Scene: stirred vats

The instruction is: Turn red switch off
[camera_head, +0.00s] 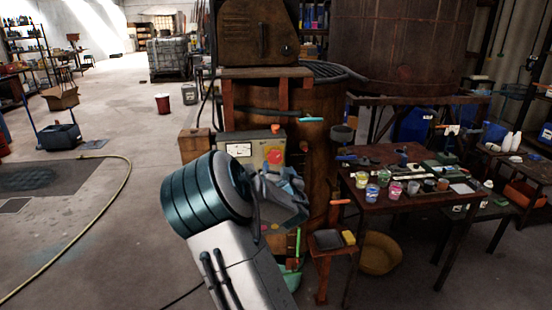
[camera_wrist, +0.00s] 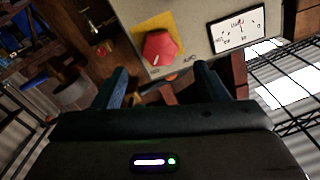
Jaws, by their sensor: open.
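The red switch (camera_head: 275,156) sits on the right part of a grey control box (camera_head: 252,143) in the head view, right of a white dial gauge (camera_head: 239,149). In the wrist view, the red switch (camera_wrist: 160,48) is a faceted red knob on a yellow plate, with the gauge (camera_wrist: 238,27) to its right. My gripper (camera_wrist: 163,78) is open and empty, its two dark fingers apart. The switch shows beyond the fingertips, between their lines, and no contact shows. In the head view my gripper is partly hidden by my wrist, just below the box.
A rusty vat (camera_head: 318,120) stands right behind the box. A worktable (camera_head: 412,208) with paint jars and tools is at the right. A small stool (camera_head: 322,252) with a sponge stands below. Open floor with a yellow hose (camera_head: 127,190) lies at the left.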

